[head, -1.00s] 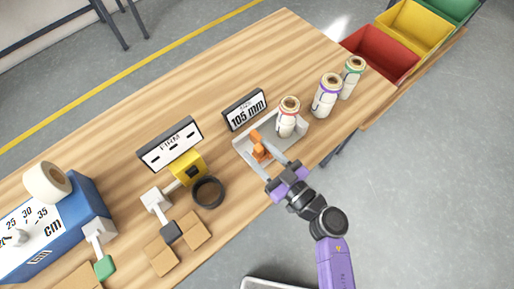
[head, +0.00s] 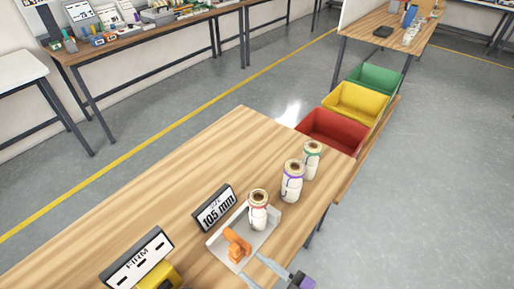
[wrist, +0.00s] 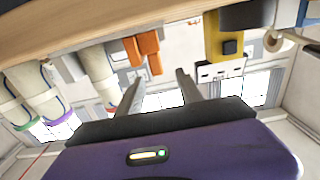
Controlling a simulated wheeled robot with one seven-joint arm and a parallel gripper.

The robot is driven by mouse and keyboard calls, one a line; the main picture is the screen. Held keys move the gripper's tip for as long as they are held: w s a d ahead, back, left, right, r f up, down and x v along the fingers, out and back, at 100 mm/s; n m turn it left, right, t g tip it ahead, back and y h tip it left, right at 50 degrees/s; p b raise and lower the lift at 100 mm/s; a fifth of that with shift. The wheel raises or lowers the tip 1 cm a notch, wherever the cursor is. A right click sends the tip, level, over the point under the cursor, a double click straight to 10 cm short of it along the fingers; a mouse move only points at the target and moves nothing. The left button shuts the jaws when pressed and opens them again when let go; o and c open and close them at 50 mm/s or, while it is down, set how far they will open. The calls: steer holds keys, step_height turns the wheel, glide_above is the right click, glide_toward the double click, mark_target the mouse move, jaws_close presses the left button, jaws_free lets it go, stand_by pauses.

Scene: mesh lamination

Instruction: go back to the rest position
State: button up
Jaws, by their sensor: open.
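My gripper (head: 272,268) shows at the bottom of the head view, at the near edge of the white tray (head: 268,240). Its two grey fingers are apart with nothing between them. In the wrist view the gripper (wrist: 160,90) is also open and empty. An orange tool (head: 237,246) lies in the tray, and it also shows in the wrist view (wrist: 143,50) beyond the fingertips. Most of my arm is outside the head view.
A 105 mm sign (head: 214,208) and a FIRM sign (head: 138,262) stand left. Red (head: 331,133), yellow (head: 356,103) and green (head: 377,78) bins lie beyond the table. Floor at right is clear.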

steer(key=shift+w+d+r+n, duration=0.1)
steer(key=shift+w+d+n, duration=0.1)
steer(key=shift+w+n, duration=0.15)
steer(key=s+d+r+m+t+h, duration=0.25)
steer(key=d+r+t+h, duration=0.25)
steer(key=d+r+t, duration=0.35)
steer(key=s+d+r+m+g+h, duration=0.1)
steer(key=s+d+m+h, duration=0.3)
steer(key=s, duration=0.6)
steer(key=s+d+r+m+g+h, duration=0.2)
steer(key=s+d+m+g+h, duration=0.1)
steer(key=s+d, duration=0.4)
steer(key=s+m+h, duration=0.1)
steer(key=s+h, duration=0.1)
steer(key=s, duration=0.1)
steer(key=shift+d+r+m+g+b, duration=0.15)
steer(key=shift+r+m+g+b, duration=0.1)
steer(key=shift+m+g+b, duration=0.1)
